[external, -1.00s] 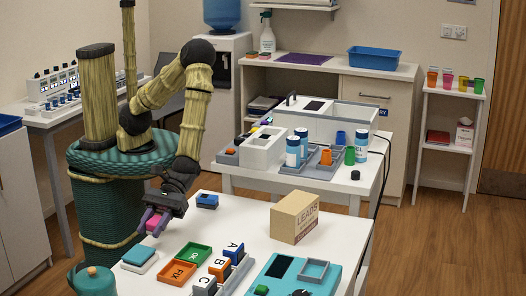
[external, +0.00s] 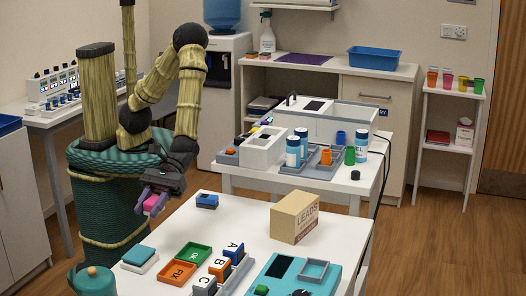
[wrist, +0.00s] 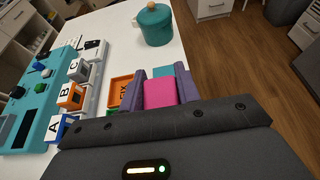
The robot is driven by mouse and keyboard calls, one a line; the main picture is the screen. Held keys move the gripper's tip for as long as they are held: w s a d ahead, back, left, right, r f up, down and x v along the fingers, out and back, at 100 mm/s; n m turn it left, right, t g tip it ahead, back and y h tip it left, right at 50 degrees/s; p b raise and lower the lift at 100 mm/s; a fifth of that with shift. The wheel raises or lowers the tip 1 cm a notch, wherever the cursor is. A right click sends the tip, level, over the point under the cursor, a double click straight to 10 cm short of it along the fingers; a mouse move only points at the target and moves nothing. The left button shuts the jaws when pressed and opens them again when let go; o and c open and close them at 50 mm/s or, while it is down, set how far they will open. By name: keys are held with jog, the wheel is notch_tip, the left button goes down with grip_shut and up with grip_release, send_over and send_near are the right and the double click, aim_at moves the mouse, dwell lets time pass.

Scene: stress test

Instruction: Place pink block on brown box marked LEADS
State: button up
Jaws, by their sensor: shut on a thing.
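The pink block (wrist: 160,92) sits between the purple fingers of my gripper (wrist: 160,90) in the wrist view. My gripper is shut on it. In the external view the pink block (external: 154,202) hangs from my gripper (external: 152,196), above the table's left edge. The brown box marked LEADS (external: 294,218) stands on the white table to the right of my gripper, with a clear gap between them. Its top is bare. The box does not show in the wrist view.
A small blue block (external: 207,201) lies between my gripper and the box. Green (external: 194,254) and orange (external: 177,272) trays, lettered blocks (external: 219,267) and a teal board (external: 275,275) fill the table's front. A teal pot (external: 92,280) stands at the front left.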

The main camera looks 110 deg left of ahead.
jog(key=shift+w+a+r+p, duration=0.1)
jog(key=shift+w+r+p, duration=0.1)
jog(key=shift+w+p, duration=0.15)
jog(key=w+a+r+n+t+y+p, duration=0.1)
jog(key=w+a+r+n+t+p, duration=0.2)
jog(key=w, duration=0.7)
jog(key=w+a+r+n+t+y+p, duration=0.1)
jog(key=w+a+r+n+t+p, duration=0.2)
jog(key=w+a+p, duration=0.5)
jog(key=w+a+r+n+t+y+p, duration=0.1)
jog(key=w+a+p, duration=0.4)
jog(key=w+a, duration=0.5)
jog(key=w+r+n+t, duration=0.1)
jog(key=w+n+t, duration=0.1)
jog(key=shift+w+r+t+y+p, duration=0.3)
jog(key=shift+w+r+y+p, duration=0.05)
jog(key=shift+r+y+p, duration=0.05)
jog(key=shift+f, duration=0.1)
jog(key=p, duration=0.2)
send_over(299, 205)
jog(key=shift+f, duration=2.8)
jog(key=shift+f+p, duration=0.5)
jog(key=shift+f, duration=1.6)
